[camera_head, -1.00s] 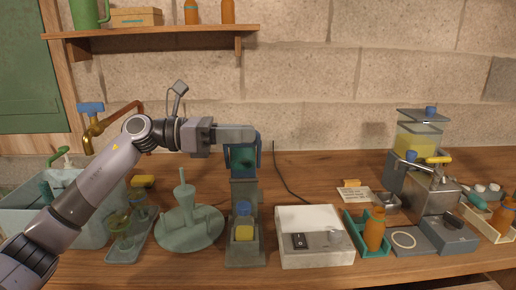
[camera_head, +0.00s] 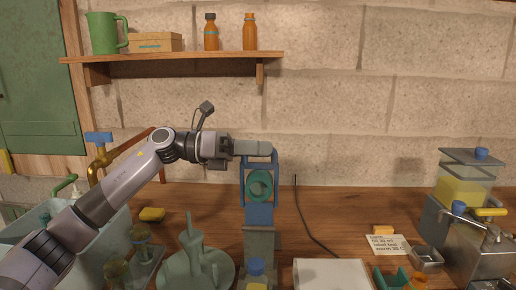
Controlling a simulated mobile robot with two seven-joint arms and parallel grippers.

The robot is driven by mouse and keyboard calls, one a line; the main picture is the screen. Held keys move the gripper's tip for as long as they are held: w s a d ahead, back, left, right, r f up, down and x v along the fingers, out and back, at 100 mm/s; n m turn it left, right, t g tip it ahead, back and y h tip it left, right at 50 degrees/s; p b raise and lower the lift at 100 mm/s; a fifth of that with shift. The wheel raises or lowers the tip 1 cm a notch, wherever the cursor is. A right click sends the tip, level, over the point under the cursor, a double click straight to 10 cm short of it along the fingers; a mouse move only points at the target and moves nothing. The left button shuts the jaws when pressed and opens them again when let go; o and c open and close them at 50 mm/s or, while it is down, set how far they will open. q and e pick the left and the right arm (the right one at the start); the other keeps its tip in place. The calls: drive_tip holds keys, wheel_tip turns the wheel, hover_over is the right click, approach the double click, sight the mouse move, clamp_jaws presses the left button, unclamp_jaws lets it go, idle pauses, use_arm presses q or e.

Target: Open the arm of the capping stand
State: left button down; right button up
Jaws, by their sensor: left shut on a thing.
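The capping stand (camera_head: 260,243) is a grey upright with a blue arm (camera_head: 259,214) that carries a round green disc. The arm points upward, with the disc facing me and a blue looped handle at its top. My left gripper (camera_head: 264,149) is shut on the top of this handle; its fingers hide part of the bar. My right gripper is not in view.
A grey-green funnel-like piece (camera_head: 193,262) stands left of the stand. A white box (camera_head: 332,273) is to its right. A dark cable (camera_head: 312,232) runs behind. A filling machine (camera_head: 465,220) stands at far right. A wall shelf (camera_head: 175,56) is above.

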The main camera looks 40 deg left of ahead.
use_arm(q)
drive_tip(key=shift+f, duration=0.2)
drive_tip(key=c, duration=1.1)
unclamp_jaws()
drive_tip(key=shift+a, duration=0.1)
drive_tip(key=shift+b+v, duration=1.6)
drive_tip(key=shift+v, duration=1.95)
